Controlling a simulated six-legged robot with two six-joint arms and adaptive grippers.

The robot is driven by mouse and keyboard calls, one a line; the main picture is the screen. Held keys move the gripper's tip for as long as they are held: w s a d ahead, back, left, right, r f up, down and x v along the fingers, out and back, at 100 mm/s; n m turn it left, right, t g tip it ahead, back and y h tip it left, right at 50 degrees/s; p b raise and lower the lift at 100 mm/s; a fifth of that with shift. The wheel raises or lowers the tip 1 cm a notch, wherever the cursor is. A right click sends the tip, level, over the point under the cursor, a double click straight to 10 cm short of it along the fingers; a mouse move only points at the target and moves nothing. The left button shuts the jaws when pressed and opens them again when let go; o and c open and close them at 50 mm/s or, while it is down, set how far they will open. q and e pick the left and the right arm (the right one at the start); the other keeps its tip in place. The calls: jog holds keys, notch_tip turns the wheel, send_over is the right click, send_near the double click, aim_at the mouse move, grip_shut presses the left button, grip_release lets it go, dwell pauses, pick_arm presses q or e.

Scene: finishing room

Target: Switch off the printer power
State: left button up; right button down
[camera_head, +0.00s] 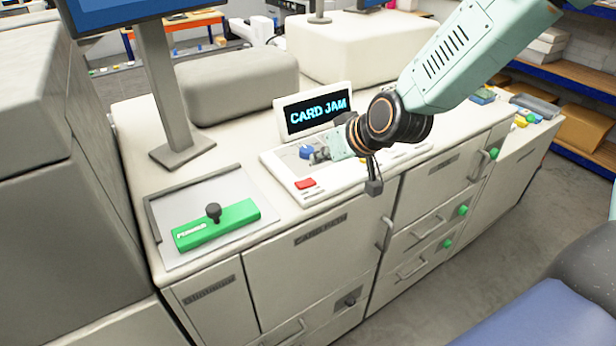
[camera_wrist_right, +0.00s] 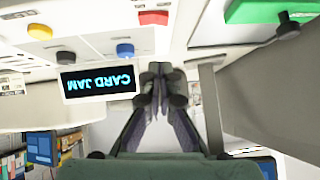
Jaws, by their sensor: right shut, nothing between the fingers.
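The printer is a cream cabinet (camera_head: 330,240) with a sloped control panel (camera_head: 325,188) and a small screen (camera_head: 317,112) reading "CARD JAM". The panel carries a red button (camera_head: 305,183) and a blue knob (camera_head: 306,151). My right gripper (camera_head: 318,156) is shut and empty, close to the blue knob in the head view; contact cannot be told. In the right wrist view the scene is upside down, and the fingers (camera_wrist_right: 160,72) show beside the blue knob (camera_wrist_right: 124,49), with the red button (camera_wrist_right: 153,17) further up. No control is readable as a power switch. My left gripper is out of view.
A green block with a black knob (camera_head: 215,225) lies in a grey tray left of the panel. A monitor stand (camera_head: 165,95) rises behind it. Doors and drawers with handles (camera_head: 385,235) line the front. Blue-edged shelves (camera_head: 565,65) stand at the right.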

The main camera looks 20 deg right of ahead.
jog(key=b, duration=0.5)
send_over(300, 182)
jog(key=s+d, duration=0.1)
jog(key=s, duration=0.1)
notch_tip(300, 182, down, 4)
jog(key=shift+s+f, duration=0.1)
jog(key=shift+f, duration=0.15)
jog(key=shift+s+a+f+b, duration=0.1)
jog(key=shift+a+f+b, duration=0.1)
jog(key=shift+f+b, duration=1.4)
jog(key=shift+s+a+f, duration=0.1)
jog(key=shift+f, duration=0.1)
